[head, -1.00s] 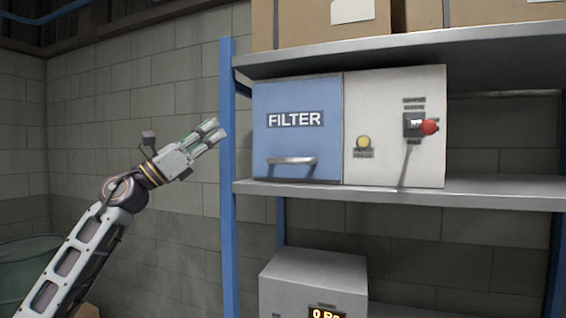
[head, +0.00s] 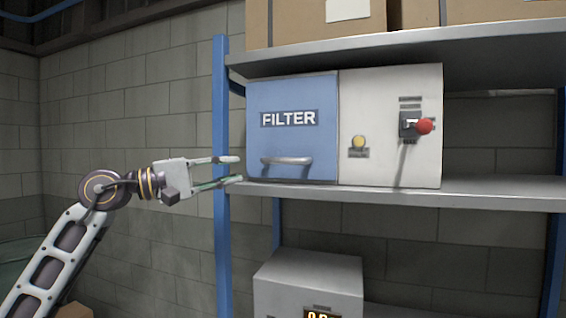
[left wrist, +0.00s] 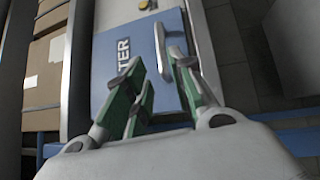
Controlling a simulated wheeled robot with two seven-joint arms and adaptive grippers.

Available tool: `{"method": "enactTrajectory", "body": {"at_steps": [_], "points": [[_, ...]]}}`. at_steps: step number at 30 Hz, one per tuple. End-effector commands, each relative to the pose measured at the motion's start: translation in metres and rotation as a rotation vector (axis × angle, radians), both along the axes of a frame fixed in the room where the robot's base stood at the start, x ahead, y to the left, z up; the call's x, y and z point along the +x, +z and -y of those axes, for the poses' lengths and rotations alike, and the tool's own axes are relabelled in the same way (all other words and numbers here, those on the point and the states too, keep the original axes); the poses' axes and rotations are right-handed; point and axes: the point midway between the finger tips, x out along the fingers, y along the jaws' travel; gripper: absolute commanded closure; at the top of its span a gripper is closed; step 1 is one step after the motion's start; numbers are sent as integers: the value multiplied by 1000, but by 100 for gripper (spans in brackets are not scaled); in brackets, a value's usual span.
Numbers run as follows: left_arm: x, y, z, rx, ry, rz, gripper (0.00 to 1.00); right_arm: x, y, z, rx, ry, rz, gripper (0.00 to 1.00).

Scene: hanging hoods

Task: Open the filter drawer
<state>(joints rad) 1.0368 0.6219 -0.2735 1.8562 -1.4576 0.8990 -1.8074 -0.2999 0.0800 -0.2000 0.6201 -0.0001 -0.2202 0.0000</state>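The blue filter drawer (head: 288,100) is on the left of a white unit on the middle shelf, and it looks shut. Its silver bar handle (head: 286,161) runs across the lower front. My left gripper (head: 240,169) is open and empty, to the left of the handle at about its height, with its fingers pointing right. In the left wrist view the drawer (left wrist: 142,52) and the handle (left wrist: 180,62) lie just beyond the fingertips (left wrist: 156,68), apart from them as far as I can tell. My right gripper is out of view.
The blue shelf post (head: 220,120) stands right by my left fingers. The white panel (head: 390,90) beside the drawer has a red-knobbed lever (head: 424,126) and a yellow button (head: 358,142). Boxes (head: 310,22) sit above, a grey device (head: 310,275) below.

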Motion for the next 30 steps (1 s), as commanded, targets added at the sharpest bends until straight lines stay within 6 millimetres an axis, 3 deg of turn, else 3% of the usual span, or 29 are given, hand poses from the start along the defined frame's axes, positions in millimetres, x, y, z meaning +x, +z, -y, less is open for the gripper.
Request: {"method": "enactTrajectory", "body": {"at_steps": [7,21,30], "points": [[0,-1,0,66,16,115,75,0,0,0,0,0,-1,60],[0,-1,1,69,16,127,75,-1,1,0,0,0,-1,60],[8,3,17,68,15,125,75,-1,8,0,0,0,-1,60]]}}
